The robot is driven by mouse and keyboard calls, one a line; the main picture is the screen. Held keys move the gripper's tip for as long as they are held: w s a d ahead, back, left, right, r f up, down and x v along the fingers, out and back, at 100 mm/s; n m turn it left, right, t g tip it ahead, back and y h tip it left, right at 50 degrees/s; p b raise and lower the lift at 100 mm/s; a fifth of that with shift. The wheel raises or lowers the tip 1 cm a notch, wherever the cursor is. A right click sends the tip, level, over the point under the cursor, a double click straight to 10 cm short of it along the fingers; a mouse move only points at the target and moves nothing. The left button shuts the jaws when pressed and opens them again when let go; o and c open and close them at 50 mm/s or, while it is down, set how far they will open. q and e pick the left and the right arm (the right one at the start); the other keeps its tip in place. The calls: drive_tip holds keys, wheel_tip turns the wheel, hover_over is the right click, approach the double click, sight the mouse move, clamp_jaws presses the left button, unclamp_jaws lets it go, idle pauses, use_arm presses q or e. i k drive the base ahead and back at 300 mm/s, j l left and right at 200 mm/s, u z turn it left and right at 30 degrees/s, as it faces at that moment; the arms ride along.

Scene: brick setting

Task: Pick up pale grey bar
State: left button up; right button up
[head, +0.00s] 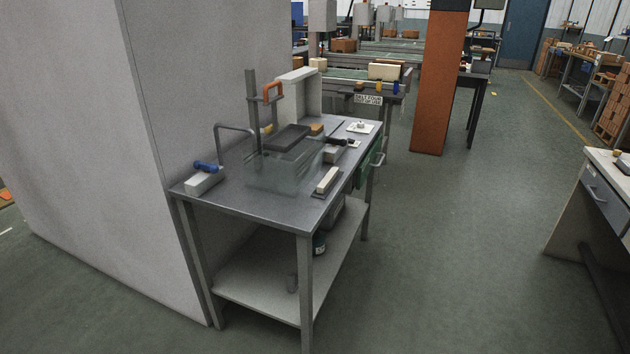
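A grey metal workbench (240,208) stands left of the middle, against a large grey box-like wall. A pale grey block-shaped bar (207,184) lies at its near left corner, with a blue item (207,167) on or just behind it. A slim cream bar (328,178) lies on a dark flat base near the bench's right edge. I cannot tell for sure which of the two is the pale grey bar. Neither of my grippers shows in the head view.
A clear, see-through box-like guard (285,178) covers the bench middle, beside an upright stand with an orange handle (272,91). The bench has a lower shelf (265,290). An orange pillar (440,85) stands behind. Open green floor (440,260) lies right of the bench.

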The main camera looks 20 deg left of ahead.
sight(328, 180)
drive_tip(key=u, duration=0.4)
drive_tip(key=i+u, duration=0.15)
drive_tip(key=u, duration=0.25)
drive_tip(key=l+u, duration=0.1)
drive_tip(key=u, duration=0.25)
drive_tip(key=i+l+u, duration=0.1)
drive_tip(key=u, duration=0.3)
drive_tip(key=i+l+u, duration=0.2)
drive_tip(key=l+u, duration=0.2)
drive_tip(key=l, duration=0.2)
drive_tip(key=i+l+u, duration=0.15)
drive_tip(key=l+u, duration=0.3)
drive_tip(key=l, duration=0.2)
drive_tip(key=l+u, duration=0.4)
drive_tip(key=l, duration=0.3)
